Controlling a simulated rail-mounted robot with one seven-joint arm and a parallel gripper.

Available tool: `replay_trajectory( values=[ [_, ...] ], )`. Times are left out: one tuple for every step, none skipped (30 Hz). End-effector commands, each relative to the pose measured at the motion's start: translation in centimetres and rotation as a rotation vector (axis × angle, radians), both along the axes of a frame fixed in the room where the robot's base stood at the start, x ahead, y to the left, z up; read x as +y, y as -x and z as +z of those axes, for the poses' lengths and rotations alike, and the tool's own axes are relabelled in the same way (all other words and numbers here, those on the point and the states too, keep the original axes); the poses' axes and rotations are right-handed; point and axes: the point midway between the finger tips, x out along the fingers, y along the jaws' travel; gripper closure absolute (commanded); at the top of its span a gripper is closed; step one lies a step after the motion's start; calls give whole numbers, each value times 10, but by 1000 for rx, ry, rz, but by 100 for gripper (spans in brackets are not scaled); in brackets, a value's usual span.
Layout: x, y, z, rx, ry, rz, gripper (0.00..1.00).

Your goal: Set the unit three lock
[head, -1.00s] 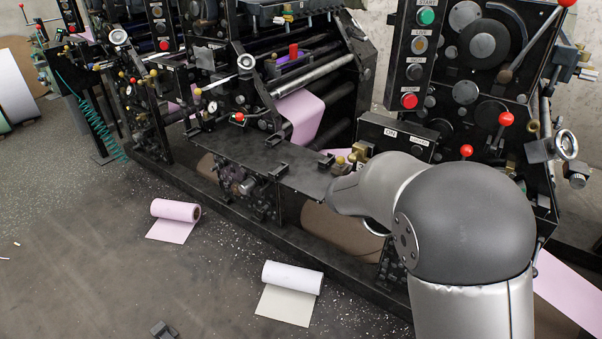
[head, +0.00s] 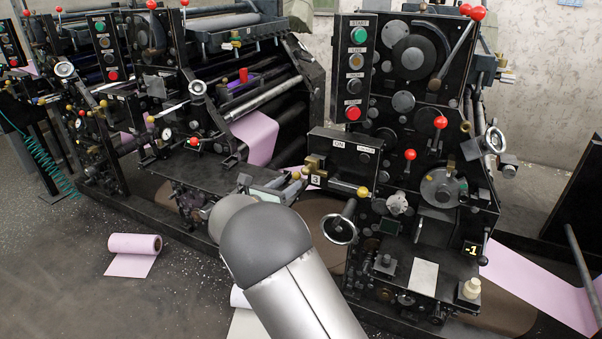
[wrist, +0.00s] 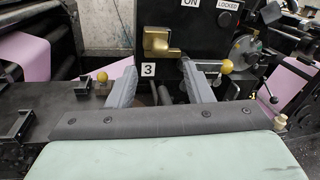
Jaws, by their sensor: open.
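The unit three control box (head: 345,147) is black, with labels ON and LOCKED, and stands at the middle of the head view. Its brass handle (head: 313,164) is on the left part, above a white tag "3" (head: 316,180). In the wrist view the brass handle (wrist: 160,42) is straight ahead, with the tag "3" (wrist: 148,69) below it and the LOCKED label (wrist: 228,5) at upper right. My gripper (wrist: 158,67) is open and empty, its two grey fingers apart below the handle. I cannot tell whether either finger touches the box.
Yellow-knobbed levers (wrist: 102,76) (wrist: 226,66) flank the fingers. A handwheel (head: 339,229) and red-knobbed levers (head: 410,154) stand close to the box. A dark ledge (wrist: 60,105) lies left of the gripper. A pink roll (head: 134,245) lies on the open floor at left.

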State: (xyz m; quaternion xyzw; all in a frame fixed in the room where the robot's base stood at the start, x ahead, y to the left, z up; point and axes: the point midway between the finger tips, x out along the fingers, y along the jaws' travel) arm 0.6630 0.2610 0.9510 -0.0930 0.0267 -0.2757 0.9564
Motion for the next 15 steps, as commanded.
replay_trajectory(
  values=[
    [-7, -10, 1, -1, -1, -3, 54],
    [-11, -16, 1, -1, 1, -3, 54],
    [-16, -23, 1, -1, 0, -4, 54],
    [-18, -28, 1, -1, -1, -3, 54],
    [-22, -32, 1, -1, -1, -3, 54],
    [-25, -38, 1, -1, -1, -3, 54],
    [-28, -42, 1, -1, -1, -2, 54],
    [-30, -46, 0, 0, 0, -1, 54],
    [-33, -51, 0, -1, -1, -2, 54],
    [-34, -54, 1, -1, -1, -2, 54],
    [-36, -56, 1, -1, -1, -2, 54],
    [-37, -59, 1, -1, -1, -1, 54],
    [-39, -61, 0, 0, -1, -1, 54],
    [-39, -62, 0, 0, -1, -1, 54],
    [-40, -64, 0, 0, -1, 0, 54]
  ],
)
